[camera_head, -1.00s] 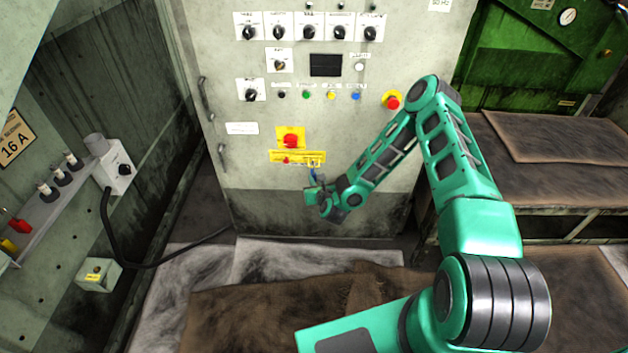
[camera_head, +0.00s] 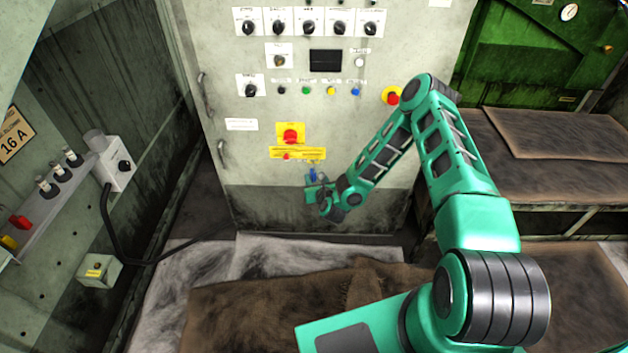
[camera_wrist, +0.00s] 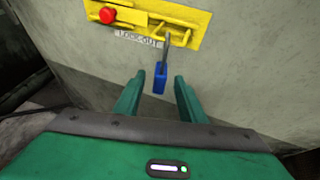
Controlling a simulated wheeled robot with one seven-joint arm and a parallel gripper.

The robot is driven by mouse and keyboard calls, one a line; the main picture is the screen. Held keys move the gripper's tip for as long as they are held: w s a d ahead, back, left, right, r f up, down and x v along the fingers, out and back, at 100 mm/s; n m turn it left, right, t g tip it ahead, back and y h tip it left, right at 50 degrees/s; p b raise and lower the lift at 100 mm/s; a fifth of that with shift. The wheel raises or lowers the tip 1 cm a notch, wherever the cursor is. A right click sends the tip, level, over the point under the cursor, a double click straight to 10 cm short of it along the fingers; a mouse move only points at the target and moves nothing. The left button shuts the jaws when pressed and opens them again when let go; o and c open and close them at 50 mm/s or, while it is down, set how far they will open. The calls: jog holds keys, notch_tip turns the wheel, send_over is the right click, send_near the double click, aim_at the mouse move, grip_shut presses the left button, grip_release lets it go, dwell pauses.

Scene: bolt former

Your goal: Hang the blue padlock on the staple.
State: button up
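The blue padlock (camera_wrist: 160,78) hangs upright below the yellow lock-out plate (camera_wrist: 203,22) on the cabinet front. Its grey shackle reaches up to the staple area at the plate's lower edge; how it passes through the staple is too small to tell. The padlock also shows in the head view (camera_head: 312,174), below the yellow plate (camera_head: 312,153). My gripper (camera_wrist: 158,90) is open, with one finger on each side and a visible gap to the padlock body. In the head view my gripper (camera_head: 318,192) is just below the padlock.
A red knob (camera_wrist: 108,15) sits on the yellow plate's left part. Above it in the head view are a red switch (camera_head: 291,136), a red emergency button (camera_head: 393,96) and rows of knobs. A cabinet handle (camera_head: 222,153) is at the left.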

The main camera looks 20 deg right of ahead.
jog(key=shift+s, duration=0.1)
jog(key=v, duration=1)
jog(key=shift+s, duration=0.2)
jog(key=shift+r, duration=0.25)
jog(key=w+d+r+n+g+y, duration=0.15)
jog(key=d+r+n+g, duration=0.3)
jog(key=r+n, duration=0.65)
jog(key=s+d+r+n+g+h, duration=0.2)
jog(key=s+d+r+n+g, duration=0.1)
jog(key=s+d+r+n, duration=0.75)
jog(key=s+r+n+g, duration=0.2)
jog(key=s+r, duration=0.3)
jog(key=s, duration=0.5)
jog(key=s+d+r+n+g+y, duration=0.1)
jog(key=s+r, duration=0.4)
jog(key=s, duration=0.5)
jog(key=s+r+n+g, duration=0.3)
jog(key=s+r+n, duration=0.2)
jog(key=s, duration=0.6)
jog(key=shift+d+r+n, duration=0.3)
jog(key=shift+d+n, duration=0.05)
jog(key=shift+d, duration=0.05)
